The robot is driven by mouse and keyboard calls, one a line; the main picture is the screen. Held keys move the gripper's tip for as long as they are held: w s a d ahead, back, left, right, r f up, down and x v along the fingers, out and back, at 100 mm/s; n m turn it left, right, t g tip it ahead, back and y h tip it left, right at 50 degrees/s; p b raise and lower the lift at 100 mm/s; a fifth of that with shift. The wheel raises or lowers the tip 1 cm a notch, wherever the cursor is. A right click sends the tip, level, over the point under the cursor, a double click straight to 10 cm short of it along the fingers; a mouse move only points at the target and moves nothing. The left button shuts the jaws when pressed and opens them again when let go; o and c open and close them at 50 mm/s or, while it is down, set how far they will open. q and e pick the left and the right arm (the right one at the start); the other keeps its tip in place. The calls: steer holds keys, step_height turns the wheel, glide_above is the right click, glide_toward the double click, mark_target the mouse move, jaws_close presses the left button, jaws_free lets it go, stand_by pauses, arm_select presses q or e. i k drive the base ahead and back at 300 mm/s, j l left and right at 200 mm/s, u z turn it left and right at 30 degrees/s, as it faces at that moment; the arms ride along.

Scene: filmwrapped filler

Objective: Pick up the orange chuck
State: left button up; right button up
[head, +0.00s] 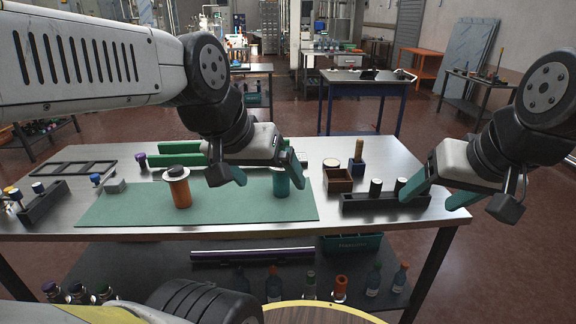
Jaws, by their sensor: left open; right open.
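The orange chuck (181,191), an upright orange cylinder with a dark and pale disc-like top, stands on the green mat (130,208) at the left middle of the metal table (408,160). My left gripper (263,178) is open to the right of the chuck, apart from it, with its fingers pointing down over the right part of the mat. A teal cylinder (281,184) stands on the mat close by that gripper, partly hidden by it; I cannot tell whether they touch. My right gripper (440,191) is open at the table's right end, by a black rack.
The black rack (372,204) holds dark cylinders. A brown box (338,181) and a blue holder (357,168) stand behind it. Green bars (178,150) lie behind the mat. Another black rack (42,203) is at far left. Bottles and an orange cylinder (340,287) are below.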

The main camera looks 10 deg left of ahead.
mark_target(180, 190)
steer(key=u, duration=1.45)
steer(key=i+l+u, duration=0.25)
steer(key=u, duration=0.15)
steer(key=i+l+u, duration=0.2)
steer(key=l+u, duration=0.2)
